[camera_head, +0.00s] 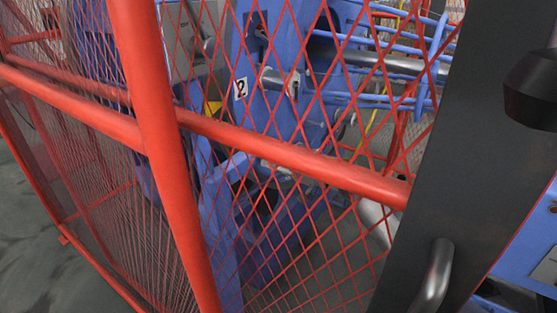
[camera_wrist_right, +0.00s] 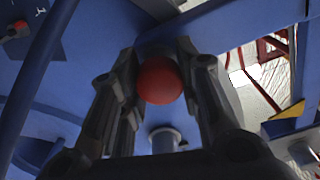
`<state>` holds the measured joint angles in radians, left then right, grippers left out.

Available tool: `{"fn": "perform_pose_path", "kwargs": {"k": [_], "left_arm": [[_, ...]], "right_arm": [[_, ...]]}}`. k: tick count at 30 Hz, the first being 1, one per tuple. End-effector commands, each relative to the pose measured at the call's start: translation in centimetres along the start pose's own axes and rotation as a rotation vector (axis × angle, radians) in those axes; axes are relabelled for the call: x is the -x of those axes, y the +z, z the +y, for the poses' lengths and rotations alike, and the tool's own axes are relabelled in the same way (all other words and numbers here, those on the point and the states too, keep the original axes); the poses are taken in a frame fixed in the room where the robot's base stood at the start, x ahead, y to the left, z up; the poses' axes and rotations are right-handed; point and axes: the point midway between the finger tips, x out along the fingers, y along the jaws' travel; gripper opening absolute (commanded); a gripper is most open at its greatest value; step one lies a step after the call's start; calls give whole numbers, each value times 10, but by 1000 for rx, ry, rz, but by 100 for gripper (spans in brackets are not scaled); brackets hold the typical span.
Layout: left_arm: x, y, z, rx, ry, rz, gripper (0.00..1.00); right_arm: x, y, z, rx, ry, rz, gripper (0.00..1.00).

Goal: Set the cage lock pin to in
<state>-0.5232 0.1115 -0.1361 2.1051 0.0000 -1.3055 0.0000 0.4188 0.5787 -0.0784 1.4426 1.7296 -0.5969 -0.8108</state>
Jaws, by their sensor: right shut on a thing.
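A round red knob (camera_wrist_right: 160,81), which looks like the end of the cage lock pin, shows in the right wrist view. My right gripper (camera_wrist_right: 162,75) is shut on it, with a dark finger on each side. The pin's shaft is hidden, so I cannot tell whether it is in or out. A grey cylindrical stub (camera_wrist_right: 165,140) shows below the knob. The head view shows neither the knob nor my grippers.
A red mesh guard fence (camera_head: 290,155) crosses the head view in front of blue machine frames (camera_head: 270,50). A dark panel (camera_head: 465,150) with a grey handle (camera_head: 435,275) stands at the right. Grey floor (camera_head: 40,220) is clear at the left.

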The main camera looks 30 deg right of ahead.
Motion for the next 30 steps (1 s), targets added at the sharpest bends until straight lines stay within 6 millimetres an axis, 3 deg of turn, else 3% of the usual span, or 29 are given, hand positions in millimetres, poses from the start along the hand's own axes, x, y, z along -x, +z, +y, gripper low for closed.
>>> {"fn": "perform_pose_path", "kwargs": {"k": [6, 7, 12, 23, 30], "left_arm": [[0, 0, 0, 0, 0, 0, 35], [0, 0, 0, 0, 0, 0, 35], [0, 0, 0, 0, 0, 0, 35], [-1, 1, 0, -1, 0, -3, 35], [-1, 1, 0, -1, 0, -2, 35]], "right_arm": [[-1, -3, 0, 1, 2, 6, 0], [-1, -3, 0, 1, 2, 7, 35], [0, -3, 0, 1, 2, 6, 54], [3, -2, 1, 1, 2, 3, 54], [36, 0, 0, 1, 3, 2, 54]]}}
